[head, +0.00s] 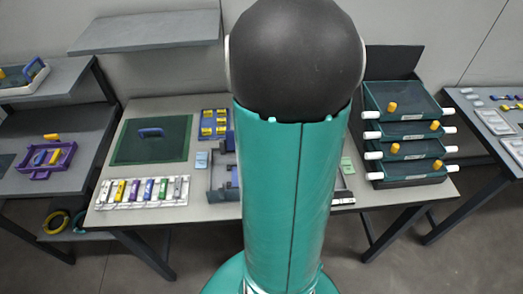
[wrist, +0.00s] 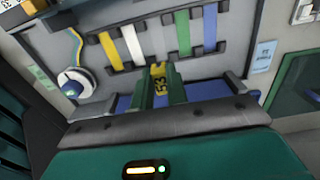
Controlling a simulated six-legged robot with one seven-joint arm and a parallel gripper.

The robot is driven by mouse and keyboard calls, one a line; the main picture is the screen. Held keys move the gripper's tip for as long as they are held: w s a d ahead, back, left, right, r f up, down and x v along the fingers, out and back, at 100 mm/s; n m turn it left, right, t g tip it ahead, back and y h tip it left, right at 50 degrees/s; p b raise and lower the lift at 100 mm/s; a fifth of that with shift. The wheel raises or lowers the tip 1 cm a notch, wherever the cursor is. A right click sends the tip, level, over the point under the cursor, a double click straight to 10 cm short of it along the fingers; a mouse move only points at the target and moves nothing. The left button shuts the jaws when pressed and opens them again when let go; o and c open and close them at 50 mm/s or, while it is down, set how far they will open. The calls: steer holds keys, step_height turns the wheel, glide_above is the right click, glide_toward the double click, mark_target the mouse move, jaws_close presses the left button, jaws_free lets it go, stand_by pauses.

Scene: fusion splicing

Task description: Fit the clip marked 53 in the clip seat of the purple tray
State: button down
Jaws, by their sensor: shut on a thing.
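In the wrist view, my gripper (wrist: 160,88) has two green fingers shut on a yellow clip (wrist: 159,86) marked 53. The clip stands between the fingers, above a blue bar (wrist: 208,89) at the near side of a grey holder (wrist: 105,83). I cannot tell whether clip and bar touch. In the head view, the purple tray (head: 66,160) lies on the left shelf with yellow and other small pieces in it. Its clip seat is too small to make out. My own arm hides my gripper and the held clip in the head view.
The grey holder carries yellow, white, green and blue strips (wrist: 210,28) and a white spool (wrist: 76,83). A white rack of coloured pieces (head: 142,205), a green mat (head: 130,152) and stacked teal trays (head: 400,98) stand on the middle table.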

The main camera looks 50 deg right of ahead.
steer(key=shift+s+a+f, duration=0.1)
steer(key=shift+s+f, duration=0.1)
steer(key=shift+f, duration=1)
steer(key=shift+w+f, duration=0.15)
steer(key=shift+w, duration=0.1)
steer(key=shift+s, duration=0.3)
steer(key=shift+w+f, duration=0.2)
steer(key=shift+f, duration=0.05)
steer(key=shift+s, duration=0.15)
steer(key=shift+f, duration=0.3)
steer(key=c, duration=1.4)
jaws_free()
steer(key=shift+r, duration=0.15)
